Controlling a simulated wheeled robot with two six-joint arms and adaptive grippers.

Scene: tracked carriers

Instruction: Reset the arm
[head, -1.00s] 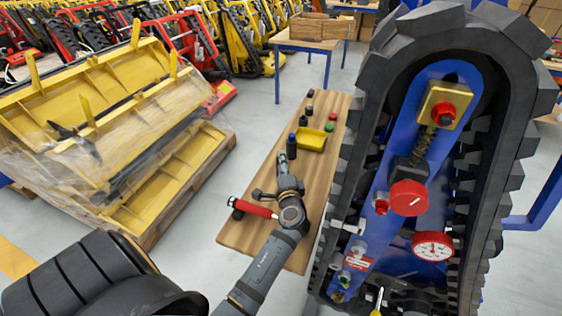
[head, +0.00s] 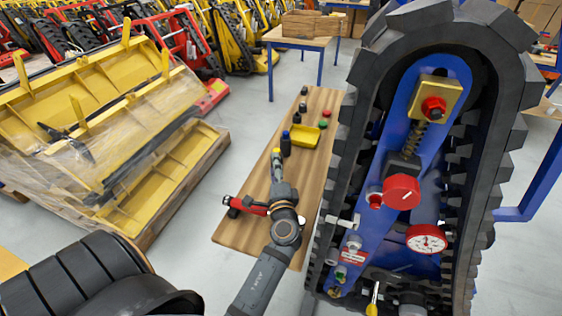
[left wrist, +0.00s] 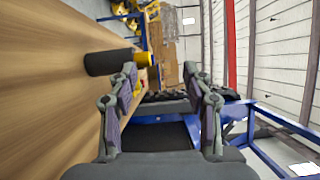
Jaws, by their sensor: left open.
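My left gripper (head: 277,162) is over the wooden bench in the head view, its arm coming up from the bottom edge. In the left wrist view its two fingers (left wrist: 168,88) stand wide apart with nothing between them. A black cylinder with a yellow end (left wrist: 112,62) is beyond the left finger in that view, apart from it. My right gripper is in neither view.
The wooden bench (head: 314,185) holds a yellow tray (head: 304,136), a dark blue-capped bottle (head: 286,145), a red-and-black tool (head: 250,206) beside my wrist and small items. A large tracked carrier (head: 425,165) stands close on the right. Yellow metal parts on a pallet (head: 95,120) stand left.

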